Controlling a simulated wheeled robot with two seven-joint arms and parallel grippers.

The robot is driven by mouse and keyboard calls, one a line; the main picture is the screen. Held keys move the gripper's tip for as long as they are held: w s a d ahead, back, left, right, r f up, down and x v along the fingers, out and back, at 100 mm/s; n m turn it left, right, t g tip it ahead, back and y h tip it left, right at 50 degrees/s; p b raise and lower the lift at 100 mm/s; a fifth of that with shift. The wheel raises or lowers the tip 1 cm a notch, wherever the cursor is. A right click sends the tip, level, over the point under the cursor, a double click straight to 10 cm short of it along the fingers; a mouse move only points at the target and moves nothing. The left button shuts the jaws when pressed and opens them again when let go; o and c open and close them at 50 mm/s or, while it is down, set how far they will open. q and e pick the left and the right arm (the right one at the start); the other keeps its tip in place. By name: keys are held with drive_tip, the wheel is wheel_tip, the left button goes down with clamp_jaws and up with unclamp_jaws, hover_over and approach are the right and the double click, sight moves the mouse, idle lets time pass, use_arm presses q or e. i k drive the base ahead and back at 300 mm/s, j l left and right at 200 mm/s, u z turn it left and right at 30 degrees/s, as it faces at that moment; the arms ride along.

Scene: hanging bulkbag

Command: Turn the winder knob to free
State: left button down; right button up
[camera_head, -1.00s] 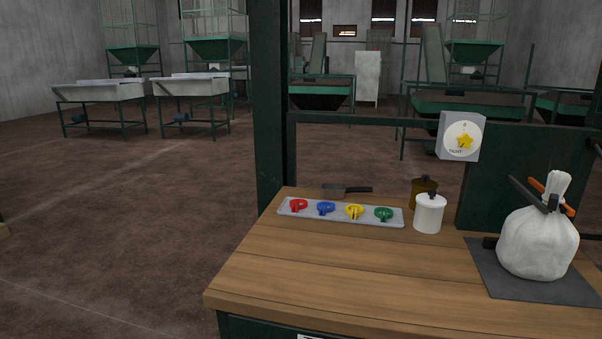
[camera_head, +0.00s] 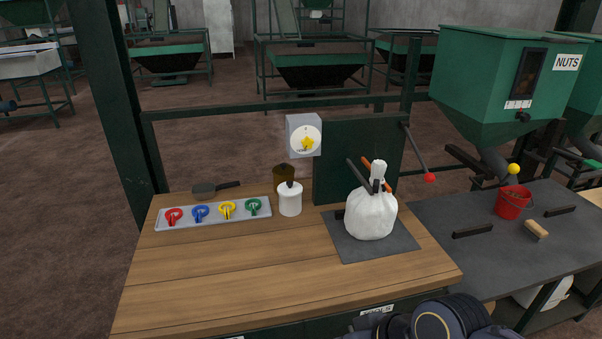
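The winder knob (camera_head: 307,144) is a yellow star-shaped knob on a round white dial. The dial is on the front of a grey box (camera_head: 297,121) fixed to a green rail behind the wooden bench. Small lettering sits below the knob, too small to read now. Nothing touches the knob. A dark part of my own arm shows at the bottom edge, right of centre. Neither of my grippers shows in this view.
On the wooden bench (camera_head: 250,270) lie a grey tray (camera_head: 185,219) with coloured clips, a scoop (camera_head: 204,188), a white canister (camera_head: 290,200), a brown canister (camera_head: 283,177) and a tied white bag (camera_head: 371,215) on a dark mat (camera_head: 345,247). A red bucket (camera_head: 513,203) stands right. The front bench is clear.

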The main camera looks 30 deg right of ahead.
sight(307, 142)
drive_tip(key=z, duration=1.3)
